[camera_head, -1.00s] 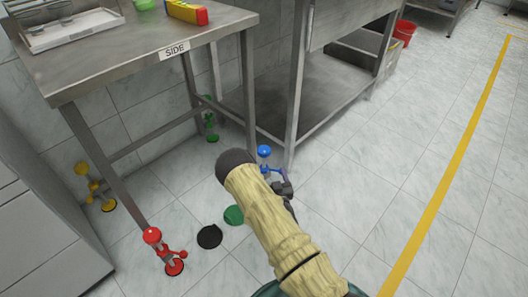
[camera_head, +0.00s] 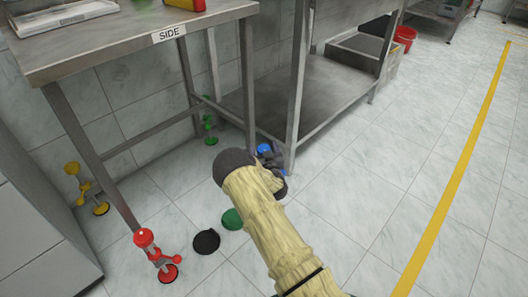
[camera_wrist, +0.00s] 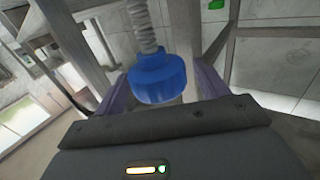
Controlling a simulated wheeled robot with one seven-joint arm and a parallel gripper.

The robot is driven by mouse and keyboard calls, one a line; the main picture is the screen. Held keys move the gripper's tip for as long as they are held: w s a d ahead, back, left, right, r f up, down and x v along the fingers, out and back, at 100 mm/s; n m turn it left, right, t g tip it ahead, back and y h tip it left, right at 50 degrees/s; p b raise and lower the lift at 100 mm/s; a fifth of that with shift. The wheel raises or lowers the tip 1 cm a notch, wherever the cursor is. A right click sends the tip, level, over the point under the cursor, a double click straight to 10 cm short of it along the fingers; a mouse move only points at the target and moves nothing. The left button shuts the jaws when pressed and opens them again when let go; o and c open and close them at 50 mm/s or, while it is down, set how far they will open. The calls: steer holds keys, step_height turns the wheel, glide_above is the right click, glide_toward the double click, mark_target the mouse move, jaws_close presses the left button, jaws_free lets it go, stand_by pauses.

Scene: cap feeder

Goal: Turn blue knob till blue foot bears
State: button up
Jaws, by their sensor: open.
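The blue knob (camera_head: 264,149) is on the blue leveling assembly by the table's front leg. It also shows in the wrist view (camera_wrist: 158,80) as a ribbed blue cap on a threaded rod (camera_wrist: 142,25). My gripper (camera_head: 274,163) is at the blue knob, partly behind my arm. In the wrist view the open jaws (camera_wrist: 160,92) have one finger on each side of the knob, with a visible gap, so they are around it and not clamped.
The steel table (camera_head: 110,48) carries a SIDE label. Red (camera_head: 155,255), yellow (camera_head: 88,187) and green (camera_head: 209,127) assemblies stand by its other legs. A black disc (camera_head: 206,241) and a green disc (camera_head: 232,219) lie on the floor. A steel shelf unit (camera_head: 325,98) is close behind. Floor at right is clear.

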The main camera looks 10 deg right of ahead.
steer(key=c, duration=1)
steer(key=shift+o, duration=0.2)
